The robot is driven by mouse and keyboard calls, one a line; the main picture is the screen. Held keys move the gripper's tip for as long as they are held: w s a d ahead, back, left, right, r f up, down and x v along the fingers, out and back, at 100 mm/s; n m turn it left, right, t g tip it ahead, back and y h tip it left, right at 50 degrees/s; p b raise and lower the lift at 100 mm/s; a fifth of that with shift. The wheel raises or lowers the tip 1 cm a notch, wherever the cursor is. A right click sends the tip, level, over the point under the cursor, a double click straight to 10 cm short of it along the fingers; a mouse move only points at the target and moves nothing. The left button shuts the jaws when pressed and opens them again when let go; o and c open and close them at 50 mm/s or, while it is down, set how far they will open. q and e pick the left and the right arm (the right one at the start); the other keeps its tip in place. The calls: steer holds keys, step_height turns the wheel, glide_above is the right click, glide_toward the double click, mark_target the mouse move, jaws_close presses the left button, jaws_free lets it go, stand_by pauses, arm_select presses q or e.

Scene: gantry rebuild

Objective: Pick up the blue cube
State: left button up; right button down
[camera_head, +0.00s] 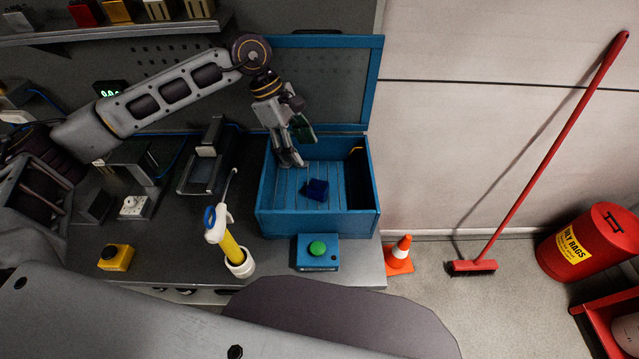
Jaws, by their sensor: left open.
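The dark blue cube (316,190) lies on the slatted floor of a blue open crate (290,222), near its middle. My left gripper (291,160) reaches down into the crate from above, to the upper left of the cube. It is open, and its fingers are apart from the cube. A dark green piece (303,128) shows beside the gripper, against the crate's back; I cannot tell whether it touches the gripper. My right gripper is not in view.
A blue box with a green button (317,249) stands in front of the crate. A yellow-handled tool in a white cup (236,258) and a yellow box (116,257) stand to the left. An orange cone (399,257) is right of the bench. The crate's right side is empty.

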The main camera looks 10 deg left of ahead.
mark_target(317, 185)
arm_select(q)
steer(key=shift+s+r, duration=0.1)
steer(key=shift+s, duration=0.05)
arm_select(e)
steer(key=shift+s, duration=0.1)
arm_select(q)
steer(key=shift+p+x, duration=0.7)
steer(key=shift+x, duration=3.65)
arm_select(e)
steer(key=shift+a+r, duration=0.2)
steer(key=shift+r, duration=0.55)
arm_select(q)
steer(key=shift+p+x, duration=0.5)
steer(key=shift+x, duration=0.4)
steer(key=shift+p+x, duration=0.4)
steer(key=shift+x, duration=1.3)
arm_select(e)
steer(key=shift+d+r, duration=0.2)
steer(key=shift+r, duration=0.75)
